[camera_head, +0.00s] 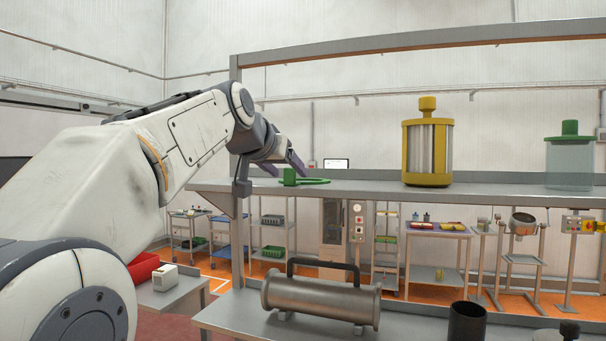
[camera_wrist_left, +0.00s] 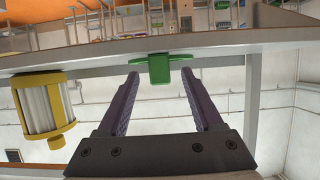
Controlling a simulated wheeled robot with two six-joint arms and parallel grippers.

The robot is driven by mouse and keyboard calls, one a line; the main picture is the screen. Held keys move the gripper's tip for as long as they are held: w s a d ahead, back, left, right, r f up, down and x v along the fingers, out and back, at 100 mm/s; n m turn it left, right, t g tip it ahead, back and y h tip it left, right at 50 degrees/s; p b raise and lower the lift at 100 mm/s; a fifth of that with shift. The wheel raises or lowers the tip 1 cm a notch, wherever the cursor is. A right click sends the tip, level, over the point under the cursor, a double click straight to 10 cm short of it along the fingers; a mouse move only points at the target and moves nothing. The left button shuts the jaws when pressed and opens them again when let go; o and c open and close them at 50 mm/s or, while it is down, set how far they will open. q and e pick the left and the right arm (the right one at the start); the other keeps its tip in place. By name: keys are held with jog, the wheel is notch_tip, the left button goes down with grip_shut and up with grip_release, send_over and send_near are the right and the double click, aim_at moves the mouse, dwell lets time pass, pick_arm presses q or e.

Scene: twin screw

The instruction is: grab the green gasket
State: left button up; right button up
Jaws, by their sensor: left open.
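The green gasket (camera_head: 303,181) lies on the upper shelf, near its left end. My left gripper (camera_head: 296,164) comes in from the left, just above and beside the gasket. In the left wrist view the gasket's block (camera_wrist_left: 159,69) stands between the tips of my left gripper's purple fingers (camera_wrist_left: 160,82), with gaps on both sides. The fingers are open and hold nothing. My right gripper is not in either view.
A yellow-framed cylinder (camera_head: 427,150) stands on the upper shelf (camera_head: 480,190) right of the gasket. A clear container with a green lid (camera_head: 569,160) stands farther right. A metal cylinder with a handle (camera_head: 320,298) lies on the lower shelf. The shelf's left post (camera_head: 237,230) is close to my arm.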

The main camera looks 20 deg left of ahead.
pick_arm(q)
jog(key=shift+x, duration=1.1)
jog(key=shift+r, duration=0.1)
grip_shut()
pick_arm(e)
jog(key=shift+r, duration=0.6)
pick_arm(q)
jog(key=shift+r, duration=0.1)
